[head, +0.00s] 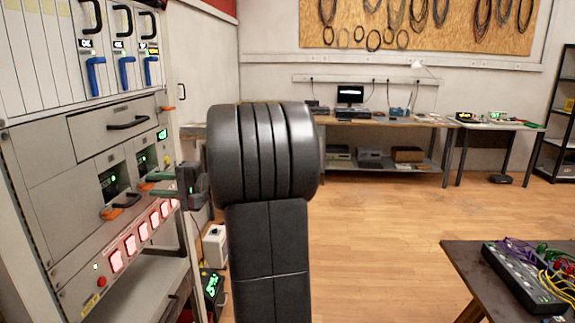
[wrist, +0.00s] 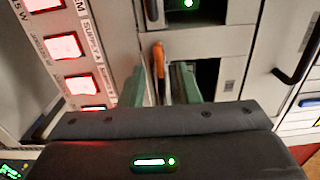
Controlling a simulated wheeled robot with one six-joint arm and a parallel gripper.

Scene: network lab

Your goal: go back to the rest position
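My gripper (head: 156,183) is at the front of the rack on the left in the head view, with my dark arm in front of the picture's middle. In the wrist view its two green fingers (wrist: 161,85) stand apart. An orange handle (wrist: 158,62) shows between them, with a gap visible on each side. I cannot tell how deep the handle lies between the fingers. The gripper seems to hold nothing.
The rack (head: 60,170) stands close on the left, with lit red switches (head: 130,245) and a drawer handle (head: 128,122). A dark table with a cabled device (head: 525,275) is at the lower right. A workbench (head: 400,122) lines the back wall. The wooden floor between is clear.

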